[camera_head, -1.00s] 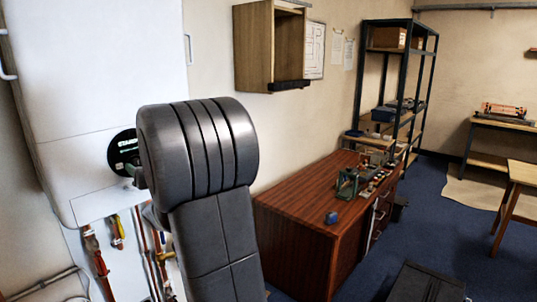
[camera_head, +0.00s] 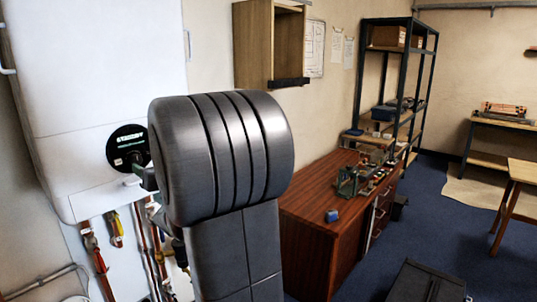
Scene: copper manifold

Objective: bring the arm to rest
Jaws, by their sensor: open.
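My arm's thick dark grey link (camera_head: 222,155) stands upright in the left middle of the head view, in front of the white wall unit (camera_head: 85,100). A round black dial (camera_head: 127,147) on the unit's lower front shows just left of the arm. The end of the arm lies behind the link, so my gripper cannot be made out. Small dark parts show at the link's left edge, too covered to identify.
Copper pipes (camera_head: 98,262) with coloured valve handles run below the wall unit, close to my arm. A wooden bench (camera_head: 315,235) with several small tools stands to the right. A dark case (camera_head: 425,283) lies on the blue floor. Open floor lies further right.

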